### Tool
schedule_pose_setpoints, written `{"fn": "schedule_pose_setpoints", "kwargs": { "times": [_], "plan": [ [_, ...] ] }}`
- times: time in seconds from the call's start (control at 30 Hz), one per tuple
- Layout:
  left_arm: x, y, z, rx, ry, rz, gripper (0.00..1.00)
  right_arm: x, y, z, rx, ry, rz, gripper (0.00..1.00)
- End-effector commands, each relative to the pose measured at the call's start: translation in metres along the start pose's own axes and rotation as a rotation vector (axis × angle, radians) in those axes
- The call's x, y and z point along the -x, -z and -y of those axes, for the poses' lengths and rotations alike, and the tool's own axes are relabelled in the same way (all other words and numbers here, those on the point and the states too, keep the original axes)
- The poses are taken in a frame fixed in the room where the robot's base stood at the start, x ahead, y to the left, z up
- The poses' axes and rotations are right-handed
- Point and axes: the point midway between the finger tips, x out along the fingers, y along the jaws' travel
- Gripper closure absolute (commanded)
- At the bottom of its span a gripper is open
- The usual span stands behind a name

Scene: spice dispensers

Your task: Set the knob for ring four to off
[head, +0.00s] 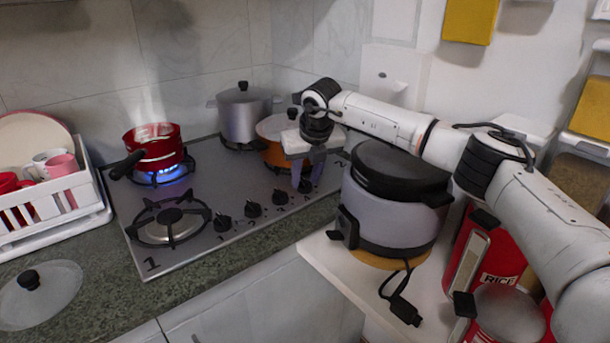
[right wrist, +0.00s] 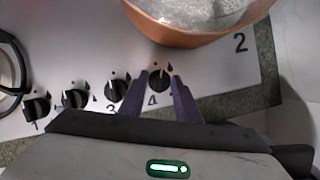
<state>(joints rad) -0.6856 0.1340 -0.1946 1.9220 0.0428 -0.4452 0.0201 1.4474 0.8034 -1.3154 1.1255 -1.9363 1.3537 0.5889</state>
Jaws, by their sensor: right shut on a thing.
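The knob for ring four (right wrist: 160,80) is a black knob above a printed 4, at the right end of the knob row. Its pale pointer mark is near the top in the right wrist view. My right gripper (right wrist: 168,88) has its purple fingers on either side of this knob and is shut on it. The gripper (head: 307,176) reaches down to the front right of the cooktop in the head view, partly hiding the knob. A blue flame (head: 165,175) burns under the red pot (head: 155,146) on the back left ring. My left gripper is not in view.
Several other knobs, including knob three (right wrist: 118,91), stand to the left. An orange pot (right wrist: 200,32) is close behind the gripper. A grey pot (head: 243,117) stands at the back. The rice cooker (head: 392,205) is beneath my right arm. The front left ring (head: 170,225) is empty.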

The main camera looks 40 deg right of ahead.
Motion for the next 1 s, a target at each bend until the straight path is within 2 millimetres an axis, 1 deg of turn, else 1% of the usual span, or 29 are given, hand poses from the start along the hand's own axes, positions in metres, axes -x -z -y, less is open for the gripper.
{"fn": "schedule_pose_setpoints", "kwargs": {
  "times": [0.2,0.5,0.7,1.0],
  "plan": [
    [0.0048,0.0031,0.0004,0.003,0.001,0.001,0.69,0.0015,-0.0007,0.0020,0.154,-0.066,0.000,0.93],
    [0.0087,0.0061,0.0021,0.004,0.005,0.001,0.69,0.0011,-0.0010,0.0027,0.293,-0.122,0.000,0.93],
    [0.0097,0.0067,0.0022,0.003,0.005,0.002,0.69,0.0002,-0.0007,0.0030,0.331,-0.138,-0.001,0.93],
    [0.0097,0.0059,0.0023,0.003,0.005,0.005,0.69,-0.0001,-0.0007,0.0031,0.342,-0.141,0.000,0.93]
  ]
}}
